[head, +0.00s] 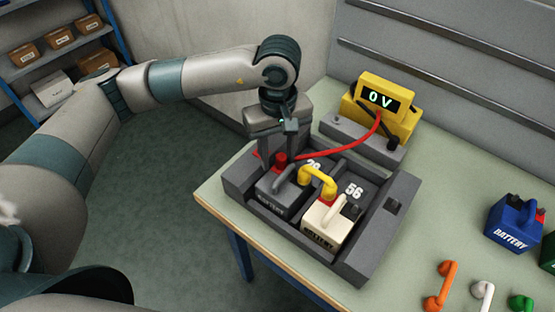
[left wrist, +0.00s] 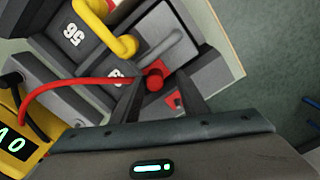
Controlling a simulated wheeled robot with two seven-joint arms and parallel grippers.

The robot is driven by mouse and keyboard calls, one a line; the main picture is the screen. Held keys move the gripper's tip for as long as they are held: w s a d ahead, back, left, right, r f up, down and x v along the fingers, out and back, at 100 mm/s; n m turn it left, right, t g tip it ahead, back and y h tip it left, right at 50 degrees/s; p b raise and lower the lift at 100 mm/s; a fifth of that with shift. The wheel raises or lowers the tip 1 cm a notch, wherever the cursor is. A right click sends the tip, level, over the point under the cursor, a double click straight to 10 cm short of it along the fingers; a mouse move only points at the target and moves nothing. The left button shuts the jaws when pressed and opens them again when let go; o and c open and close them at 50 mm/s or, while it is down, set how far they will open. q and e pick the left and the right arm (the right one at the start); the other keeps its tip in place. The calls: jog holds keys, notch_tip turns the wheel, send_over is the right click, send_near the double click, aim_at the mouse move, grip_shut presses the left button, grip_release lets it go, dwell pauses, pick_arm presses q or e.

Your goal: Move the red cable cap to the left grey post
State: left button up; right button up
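The red cable cap (head: 281,159) is at the dark grey battery (head: 279,198) in the tray, at the end of a red cable from the yellow meter (head: 384,104). My left gripper (head: 277,158) points down over it. In the left wrist view the red cap (left wrist: 154,80) lies between the two spread fingers (left wrist: 160,92), with gaps beside it. I cannot tell whether the cap sits on a terminal. A small dark grey stub (head: 338,118) stands at the left of the meter's base; I cannot tell whether it is the left grey post. My right gripper is not in view.
A cream battery (head: 325,222) stands beside the dark one, with a yellow link (head: 318,178) arching between them. The grey tray (head: 352,270) has raised walls. A blue battery (head: 514,222) and orange (head: 441,285), white and green links lie at the right. Table between is clear.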

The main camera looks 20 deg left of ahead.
aim_at(282, 155)
pick_arm(q)
jog(key=shift+f, duration=0.55)
jog(key=shift+w+a+b, duration=0.1)
jog(key=shift+b, duration=0.7)
grip_shut()
jog(key=shift+r, duration=0.2)
jog(key=shift+w+d+r+p, duration=0.15)
jog(key=shift+r+p, duration=0.15)
jog(key=shift+r, duration=0.65)
jog(key=shift+d+r+p, duration=0.2)
jog(key=shift+r+p, duration=0.1)
jog(key=shift+r, duration=0.6)
jog(key=shift+w+d+r+p, duration=0.15)
jog(key=shift+r+p, duration=0.15)
jog(key=shift+r, duration=0.65)
jog(key=shift+s, duration=0.1)
